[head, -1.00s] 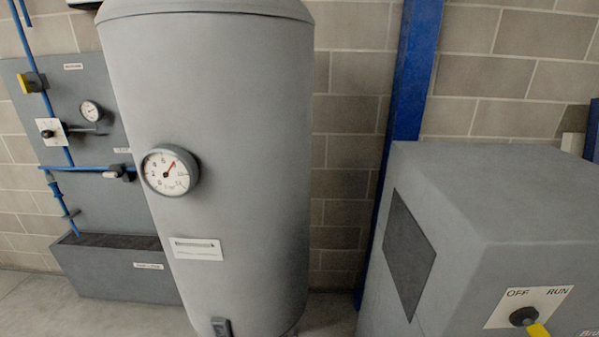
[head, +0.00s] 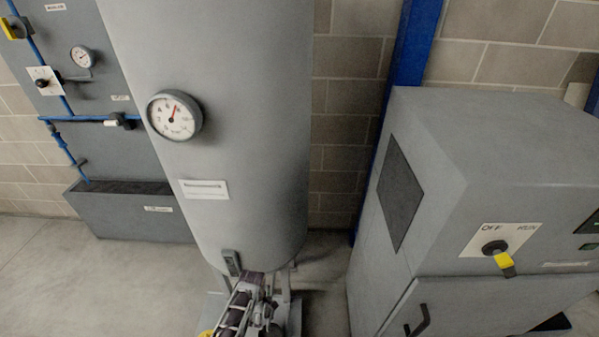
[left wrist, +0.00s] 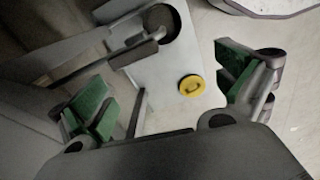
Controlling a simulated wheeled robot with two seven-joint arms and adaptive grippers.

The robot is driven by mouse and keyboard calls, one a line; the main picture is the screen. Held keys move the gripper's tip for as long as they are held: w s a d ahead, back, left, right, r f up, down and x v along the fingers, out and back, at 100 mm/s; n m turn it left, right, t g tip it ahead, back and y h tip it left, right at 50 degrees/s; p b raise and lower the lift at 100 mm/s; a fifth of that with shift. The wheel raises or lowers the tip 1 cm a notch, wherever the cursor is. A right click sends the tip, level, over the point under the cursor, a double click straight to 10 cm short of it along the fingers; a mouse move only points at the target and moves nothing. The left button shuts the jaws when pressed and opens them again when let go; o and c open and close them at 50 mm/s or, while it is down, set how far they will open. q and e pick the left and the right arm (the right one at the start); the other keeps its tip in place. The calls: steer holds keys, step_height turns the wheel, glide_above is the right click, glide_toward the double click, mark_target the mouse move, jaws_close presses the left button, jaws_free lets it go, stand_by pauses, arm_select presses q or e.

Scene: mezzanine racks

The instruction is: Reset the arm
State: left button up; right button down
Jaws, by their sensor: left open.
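My left gripper (head: 250,305) shows at the bottom middle of the head view, in front of the foot of the large grey tank (head: 235,100). In the left wrist view the same gripper (left wrist: 165,88) has its two green-padded fingers spread wide, with nothing held between them. Behind the gap lies a light grey plate (left wrist: 160,105) with a round yellow part (left wrist: 191,86) on it. My right gripper is in neither view.
A grey cabinet (head: 490,150) with an OFF/RUN switch (head: 497,248) and a black handle (head: 418,320) stands at right. A grey panel (head: 100,85) with blue pipes and a trough (head: 130,212) is at left. Floor (head: 90,285) is clear at lower left.

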arm_select(q)
steer(key=s+a+r+m+t, duration=0.1)
steer(key=s+a+r+m, duration=0.1)
steer(key=s+r+m, duration=0.6)
steer(key=s+a+r+m+t, duration=0.1)
steer(key=a+r+m, duration=0.25)
steer(key=r, duration=0.85)
steer(key=s+a+r+m+t, duration=0.1)
steer(key=s+a+r+m, duration=0.1)
steer(key=s+r+m, duration=0.65)
step_height(320, 180, down, 32)
steer(key=n+g, duration=0.1)
steer(key=n, duration=0.1)
steer(key=s+a+f, duration=0.2)
steer(key=s+f, duration=0.7)
steer(key=s, duration=0.1)
steer(key=s+a+f+g, duration=0.1)
steer(key=s+a+f, duration=0.1)
steer(key=s+f, duration=0.8)
steer(key=shift+s+m, duration=0.3)
steer(key=shift+s, duration=0.35)
